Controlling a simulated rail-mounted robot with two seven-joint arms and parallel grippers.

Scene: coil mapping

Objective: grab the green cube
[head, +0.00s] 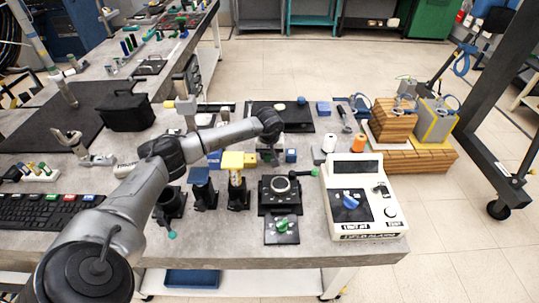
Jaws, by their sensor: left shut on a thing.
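My left arm reaches in from the lower left across the table. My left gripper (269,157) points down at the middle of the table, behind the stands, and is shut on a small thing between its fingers. The thing is almost wholly hidden by the wrist and fingers; I take it to be the green cube, though its colour does not show clearly. A blue cube (291,156) sits just right of the gripper, and another blue cube (214,157) lies to its left. My right gripper is not in view.
A white console (351,208) with a blue knob stands at the right front. A black device with a dial (280,190) and stands with a yellow block (232,160) are in front of the gripper. A dark mat (297,120) lies behind. Wooden blocks (395,122) stand at right.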

